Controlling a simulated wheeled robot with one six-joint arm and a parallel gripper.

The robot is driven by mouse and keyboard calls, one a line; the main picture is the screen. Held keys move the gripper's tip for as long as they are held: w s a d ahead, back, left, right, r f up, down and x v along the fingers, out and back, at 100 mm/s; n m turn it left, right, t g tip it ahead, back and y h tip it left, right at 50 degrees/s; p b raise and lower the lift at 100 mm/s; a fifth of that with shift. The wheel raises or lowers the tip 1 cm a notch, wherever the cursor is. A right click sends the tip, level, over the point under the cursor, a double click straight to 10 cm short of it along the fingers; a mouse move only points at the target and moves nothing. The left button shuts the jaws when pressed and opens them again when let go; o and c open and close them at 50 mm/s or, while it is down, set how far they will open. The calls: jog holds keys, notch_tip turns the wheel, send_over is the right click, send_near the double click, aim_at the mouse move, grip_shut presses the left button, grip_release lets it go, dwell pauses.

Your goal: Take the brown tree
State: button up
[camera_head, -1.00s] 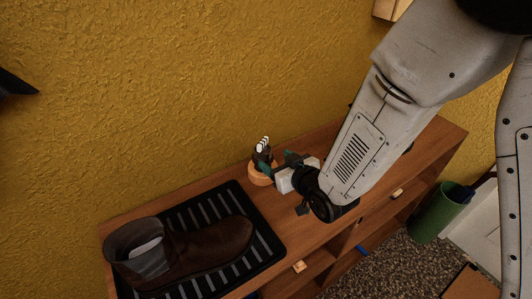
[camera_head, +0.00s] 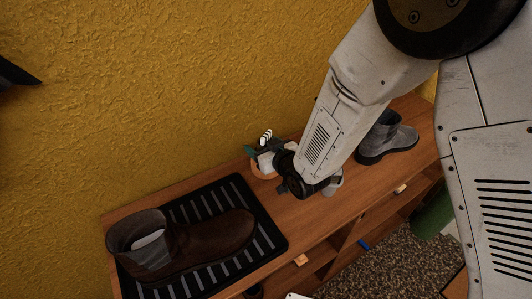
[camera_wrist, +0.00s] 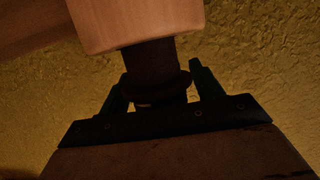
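A small object with a round wooden base (camera_head: 263,172) stands on the cabinet near the wall. It has a dark body and a white striped top (camera_head: 266,137). I cannot tell from its shape whether it is the brown tree. My gripper (camera_head: 262,152) is at its body, partly hiding it. In the wrist view, the wooden base (camera_wrist: 135,22) fills the top and a dark stem (camera_wrist: 150,68) lies between the two teal fingers of my gripper (camera_wrist: 160,80). The fingers look open, with a narrow gap showing beside the stem on the right.
A brown boot (camera_head: 205,238) stands on a black ribbed mat (camera_head: 190,208) at the left of the wooden cabinet top (camera_head: 300,222). A grey boot (camera_head: 388,137) stands at the right end. The yellow wall (camera_head: 150,90) is close behind. A green bin (camera_head: 435,216) is beyond the cabinet.

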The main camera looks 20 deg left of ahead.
jog(key=c, duration=1.1)
